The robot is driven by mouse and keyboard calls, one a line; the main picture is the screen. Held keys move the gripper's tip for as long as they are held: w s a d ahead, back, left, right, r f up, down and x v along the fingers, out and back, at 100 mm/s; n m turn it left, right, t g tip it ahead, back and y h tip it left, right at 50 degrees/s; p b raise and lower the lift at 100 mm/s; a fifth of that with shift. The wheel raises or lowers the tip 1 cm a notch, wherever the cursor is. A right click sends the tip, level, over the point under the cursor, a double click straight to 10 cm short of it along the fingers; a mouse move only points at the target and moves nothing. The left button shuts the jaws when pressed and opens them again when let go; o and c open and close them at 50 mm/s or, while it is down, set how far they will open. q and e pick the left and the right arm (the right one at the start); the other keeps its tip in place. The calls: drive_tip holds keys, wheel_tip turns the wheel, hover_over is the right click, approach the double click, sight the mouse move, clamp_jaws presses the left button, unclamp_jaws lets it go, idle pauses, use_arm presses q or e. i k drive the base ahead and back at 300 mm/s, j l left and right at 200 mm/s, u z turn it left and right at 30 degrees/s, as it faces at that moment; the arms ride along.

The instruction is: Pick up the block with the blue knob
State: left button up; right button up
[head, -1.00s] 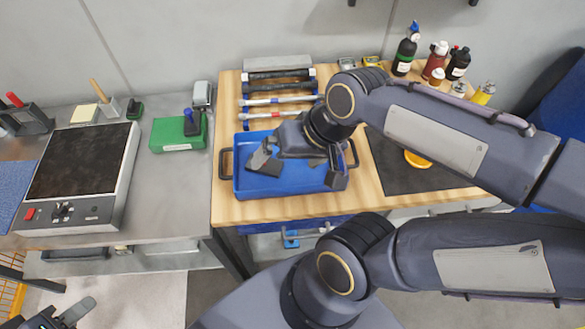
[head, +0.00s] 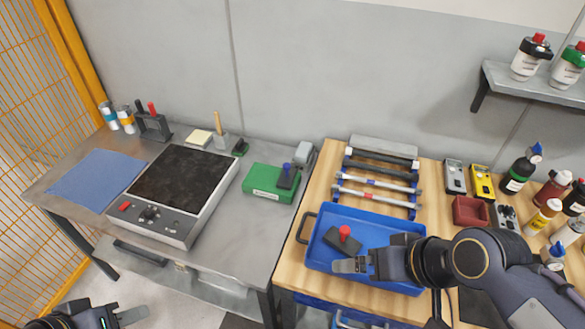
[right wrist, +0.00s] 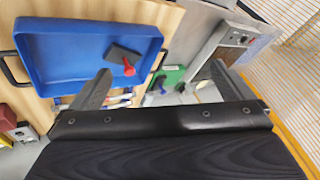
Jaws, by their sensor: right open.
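My right gripper (head: 350,265) is low over the tray's front part, pointing left, beside the red-knob block. Its fingers are apart and empty in the right wrist view (right wrist: 160,72). My left gripper (head: 128,316) is at the bottom left, partly cut off, far from both blocks.
A hotplate-like device (head: 183,185) stands on the bench left of the green box. A rack of rods (head: 378,175) stands behind the tray. Bottles (head: 521,170) and a small red bin (head: 470,212) are at the right. A gap separates bench and table.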

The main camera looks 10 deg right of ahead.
sight(285, 181)
drive_tip(key=j, duration=1.3)
drive_tip(key=i+j+z, duration=0.1)
drive_tip(key=i, duration=0.7)
